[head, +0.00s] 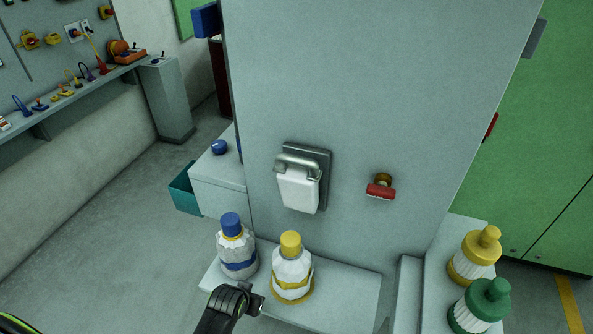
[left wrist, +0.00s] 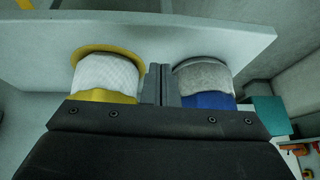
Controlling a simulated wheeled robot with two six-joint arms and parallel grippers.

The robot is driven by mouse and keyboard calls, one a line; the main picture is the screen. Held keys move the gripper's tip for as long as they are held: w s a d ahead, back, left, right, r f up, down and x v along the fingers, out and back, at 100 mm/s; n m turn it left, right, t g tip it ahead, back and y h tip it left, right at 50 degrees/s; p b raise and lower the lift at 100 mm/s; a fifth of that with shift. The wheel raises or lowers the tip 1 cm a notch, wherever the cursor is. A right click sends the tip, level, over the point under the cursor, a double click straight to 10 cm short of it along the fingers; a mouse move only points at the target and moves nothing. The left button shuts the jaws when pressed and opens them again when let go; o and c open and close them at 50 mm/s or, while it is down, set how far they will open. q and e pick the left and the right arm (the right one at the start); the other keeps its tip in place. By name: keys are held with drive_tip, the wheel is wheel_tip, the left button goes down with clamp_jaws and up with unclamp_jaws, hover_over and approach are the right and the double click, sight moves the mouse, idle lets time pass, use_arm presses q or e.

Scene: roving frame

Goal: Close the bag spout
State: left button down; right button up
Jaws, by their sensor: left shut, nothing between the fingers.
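Two bag-like containers stand upright on a pale shelf. One has a blue cap and blue band (head: 238,262); the other has a yellow cap and yellow band (head: 292,279). My left gripper (head: 256,302) is low in the head view, in front of the gap between them. In the left wrist view its fingers (left wrist: 160,83) are together and empty, with the yellow-banded bag (left wrist: 108,72) on the left and the blue-banded bag (left wrist: 204,78) on the right. Both caps look seated in the head view. I cannot tell which spout is meant. My right gripper is not in view.
A grey column holds a white hinged-looking fitting (head: 299,189) and a red-handled valve (head: 381,188). Yellow (head: 474,257) and green (head: 482,305) capped containers stand at the right. A teal bin (head: 184,190) is at left. The floor there is clear.

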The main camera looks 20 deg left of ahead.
use_arm(q)
drive_tip(key=w+d+r+t+p, duration=0.1)
drive_tip(key=w+d+r+t, duration=0.1)
drive_tip(key=r, duration=1.1)
drive_tip(key=w+d+r+t+p, duration=0.1)
drive_tip(key=w+r, duration=0.4)
drive_tip(key=r, duration=0.9)
drive_tip(key=w+d+r+t+h+p, duration=0.1)
drive_tip(key=w+d+r+t, duration=0.2)
drive_tip(key=r, duration=1)
drive_tip(key=shift+w+d+r, duration=0.3)
drive_tip(key=shift+d+r, duration=0.1)
drive_tip(key=shift+d, duration=0.3)
wheel_tip(320, 180, up, 7)
drive_tip(key=s+d+t+p, duration=0.1)
drive_tip(key=s+t, duration=0.1)
drive_tip(key=p, duration=0.3)
hover_over(294, 158)
drive_tip(key=w, duration=0.3)
wheel_tip(294, 158, down, 4)
drive_tip(key=shift+s+r, duration=0.1)
drive_tip(key=shift+s+f+p, duration=0.6)
drive_tip(key=shift+s+f, duration=0.75)
drive_tip(key=shift+s, duration=0.15)
drive_tip(key=shift+f, duration=0.1)
drive_tip(key=shift+w, duration=0.1)
